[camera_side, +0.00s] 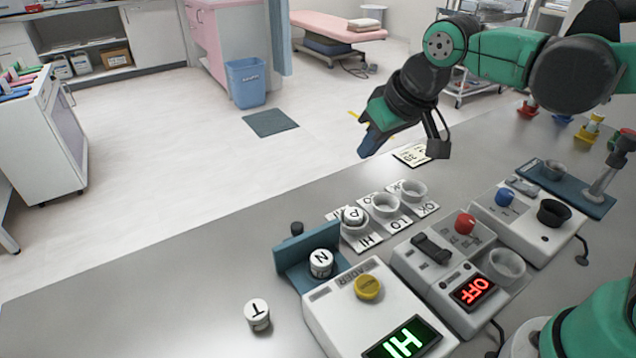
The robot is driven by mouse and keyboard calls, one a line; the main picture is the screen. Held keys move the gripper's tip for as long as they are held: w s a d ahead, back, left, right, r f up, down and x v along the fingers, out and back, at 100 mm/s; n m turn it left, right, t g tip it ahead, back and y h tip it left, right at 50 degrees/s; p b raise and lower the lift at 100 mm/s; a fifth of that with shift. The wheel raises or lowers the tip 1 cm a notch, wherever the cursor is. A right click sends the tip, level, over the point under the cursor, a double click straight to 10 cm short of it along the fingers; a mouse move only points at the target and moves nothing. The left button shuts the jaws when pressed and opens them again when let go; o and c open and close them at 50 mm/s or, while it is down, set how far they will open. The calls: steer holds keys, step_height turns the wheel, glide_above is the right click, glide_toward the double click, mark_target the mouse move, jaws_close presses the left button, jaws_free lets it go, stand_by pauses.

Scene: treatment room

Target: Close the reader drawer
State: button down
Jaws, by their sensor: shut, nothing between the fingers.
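The reader (345,317) is a white box with a yellow button and a green display showing HI, at the bottom centre. Its blue drawer (292,262) sticks out at the back left of the box, and a white vial marked N (320,263) stands in it. A small dark knob shows at the drawer's outer side. My gripper (366,150) is up behind the cups, well apart from the drawer, pointing down and left. Its fingers are shut with nothing between them. The arm reaches in from the upper right.
A vial marked T (257,314) stands on the table left of the reader. Behind the reader are three white cups (385,206) on labelled cards; one holds a vial. A device showing OFF (425,262) and another with a blue knob (500,220) stand right. The left table is clear.

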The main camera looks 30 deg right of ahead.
mark_target(316, 253)
steer(key=w+a+f+n+g, duration=0.1)
steer(key=w+a+f+g, duration=0.15)
steer(key=w+a, duration=0.6)
steer(key=shift+t, duration=0.45)
steer(key=x, duration=0.3)
steer(key=s+x, duration=0.1)
steer(key=x, duration=0.3)
steer(key=a+x, duration=0.1)
steer(key=x, duration=0.2)
steer(key=shift+s+a+f, duration=0.1)
steer(key=shift+s+f, duration=0.1)
steer(key=shift+f, duration=0.2)
steer(key=s, duration=0.2)
steer(key=shift+s+d+f, duration=0.1)
steer(key=shift+s+d, duration=0.1)
steer(key=shift+s, duration=0.2)
steer(key=shift+s+d, duration=0.1)
steer(key=shift+s, duration=0.5)
steer(key=s, duration=0.8)
steer(key=shift+s, duration=0.25)
